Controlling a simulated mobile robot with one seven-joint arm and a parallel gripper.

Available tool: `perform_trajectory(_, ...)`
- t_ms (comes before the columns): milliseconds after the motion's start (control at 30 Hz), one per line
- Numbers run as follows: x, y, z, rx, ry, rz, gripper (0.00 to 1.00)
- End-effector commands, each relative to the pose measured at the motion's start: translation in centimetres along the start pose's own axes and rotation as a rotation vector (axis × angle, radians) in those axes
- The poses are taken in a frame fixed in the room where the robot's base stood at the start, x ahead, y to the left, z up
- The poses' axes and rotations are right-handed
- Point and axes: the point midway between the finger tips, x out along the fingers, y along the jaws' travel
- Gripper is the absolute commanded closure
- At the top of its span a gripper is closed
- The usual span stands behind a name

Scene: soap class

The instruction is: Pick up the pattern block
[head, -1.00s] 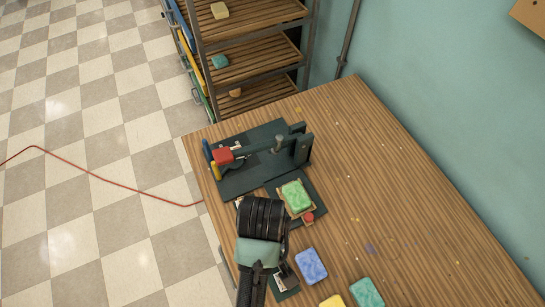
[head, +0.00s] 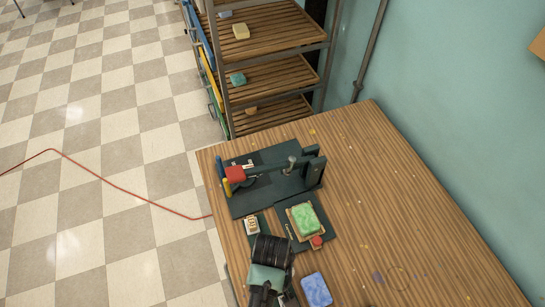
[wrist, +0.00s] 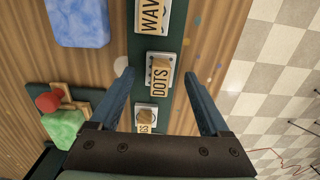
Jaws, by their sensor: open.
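Three small wooden pattern blocks on pale plates stand in a row on a dark green strip (wrist: 178,98) in the wrist view. The middle block is labelled DOTS (wrist: 160,75). The one above begins WAV (wrist: 151,17) and is cut off by the frame edge. The lower one (wrist: 146,118) is partly hidden by my gripper's body. My gripper (wrist: 157,76) is open and empty, its blue fingers on either side of the DOTS block in the picture; I cannot tell the height gap. In the head view a small labelled block (head: 252,225) shows beside my arm, which hides the gripper.
A green soap (head: 308,219) sits on a wooden holder with a red knob (head: 316,241). A dark lever press (head: 270,184) stands behind it. A blue soap (head: 316,290) lies near my arm. The table's right side is mostly clear; a shelf rack (head: 275,75) stands beyond.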

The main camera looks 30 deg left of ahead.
Motion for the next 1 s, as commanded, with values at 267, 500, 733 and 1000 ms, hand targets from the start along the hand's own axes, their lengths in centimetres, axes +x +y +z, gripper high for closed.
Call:
perform_trajectory(267,0.0,0.0,0.0,0.0,0.0,0.0,0.49)
perform_trajectory(500,-0.1,0.0,0.0,0.0,0.0,0.0,0.92)
perform_trajectory(733,-0.1,0.0,0.0,0.0,0.0,0.0,1.0)
perform_trajectory(1000,-1.8,0.1,-0.1,0.0,0.002,0.002,1.0)
